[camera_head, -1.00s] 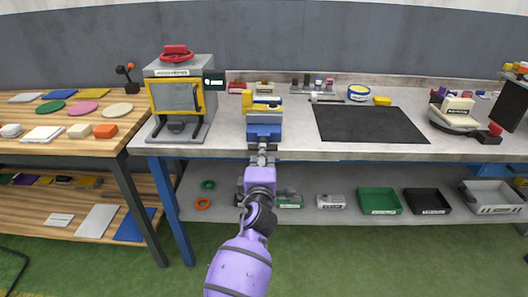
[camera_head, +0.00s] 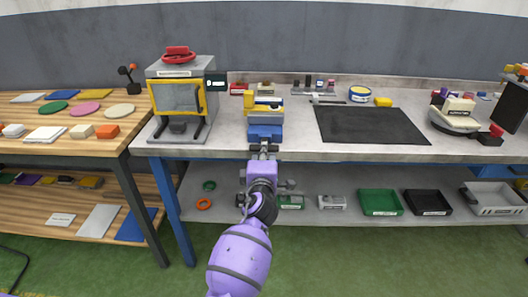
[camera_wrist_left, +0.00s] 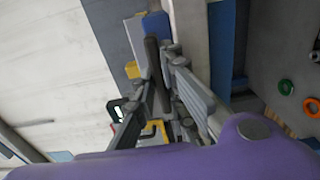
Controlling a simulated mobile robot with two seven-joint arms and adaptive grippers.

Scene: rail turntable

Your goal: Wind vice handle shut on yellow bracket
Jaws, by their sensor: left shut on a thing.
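The blue vice (camera_head: 265,132) stands at the front edge of the grey bench in the head view. The yellow bracket (camera_head: 266,102) shows at its top, by the pale jaws; whether the jaws touch it is too small to tell. My left gripper (camera_head: 264,151) reaches up from below to the vice's front and is shut on the vice handle, which the fingers mostly hide. In the left wrist view, the fingers (camera_wrist_left: 164,52) point at the blue vice body (camera_wrist_left: 152,26), with a small yellow piece beside them. My right gripper is not in view.
A press-like machine (camera_head: 177,97) with a yellow frame stands left of the vice. A black mat (camera_head: 370,125) lies to the right. Below, a shelf carries a green tray (camera_head: 380,202), a black tray (camera_head: 428,202) and orange and green rings. Floor in front is clear.

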